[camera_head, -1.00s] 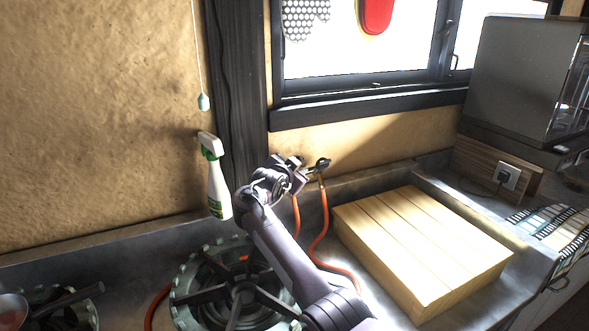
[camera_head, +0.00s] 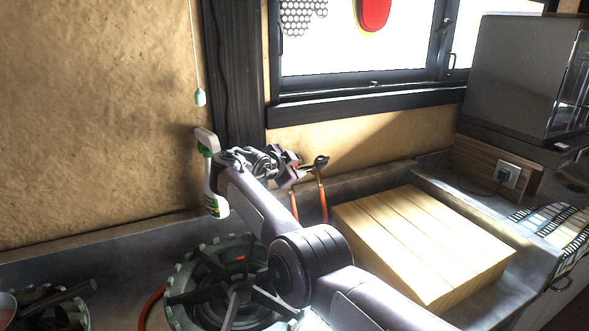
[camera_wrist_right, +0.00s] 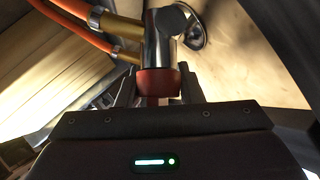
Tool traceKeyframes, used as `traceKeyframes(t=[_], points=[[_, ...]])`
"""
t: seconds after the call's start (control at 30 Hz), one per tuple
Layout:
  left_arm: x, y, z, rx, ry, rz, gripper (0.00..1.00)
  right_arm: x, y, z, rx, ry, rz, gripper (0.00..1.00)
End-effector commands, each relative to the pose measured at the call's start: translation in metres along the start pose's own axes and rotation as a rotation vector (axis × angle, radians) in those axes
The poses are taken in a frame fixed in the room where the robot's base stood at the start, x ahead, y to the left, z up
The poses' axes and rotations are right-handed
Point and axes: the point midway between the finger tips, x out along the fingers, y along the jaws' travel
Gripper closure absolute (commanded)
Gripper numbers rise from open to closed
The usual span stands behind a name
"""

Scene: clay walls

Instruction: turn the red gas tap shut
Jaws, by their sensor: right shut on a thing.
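The red tap handle (camera_wrist_right: 158,82) sits between the fingers of my right gripper (camera_wrist_right: 157,92) in the right wrist view, on the end of a chrome pipe fitting (camera_wrist_right: 160,40). In the head view my right gripper (camera_head: 302,171) is at the metal gas fitting (camera_head: 320,163) by the wall under the window, shut on the handle. The handle itself is hidden there by the gripper. My left gripper is not in view.
Orange hoses (camera_head: 323,203) hang below the fitting; they and their brass ends also show in the right wrist view (camera_wrist_right: 122,27). A wooden board (camera_head: 420,240) lies to the right. A spray bottle (camera_head: 213,180) and a gas burner (camera_head: 190,280) are to the left.

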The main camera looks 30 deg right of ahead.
Motion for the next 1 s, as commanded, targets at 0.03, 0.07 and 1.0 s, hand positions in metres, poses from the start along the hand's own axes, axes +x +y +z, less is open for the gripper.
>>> traceKeyframes(t=[0.03,0.07,1.0], points=[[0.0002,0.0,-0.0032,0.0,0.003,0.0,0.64,0.0011,0.0021,0.0008,0.0,-0.001,0.007,0.89],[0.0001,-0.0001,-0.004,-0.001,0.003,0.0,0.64,0.0011,0.0021,0.0008,0.001,-0.001,0.008,0.89],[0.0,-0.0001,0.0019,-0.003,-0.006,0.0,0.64,-0.0009,0.0004,0.0,0.005,0.0,0.006,0.46]])
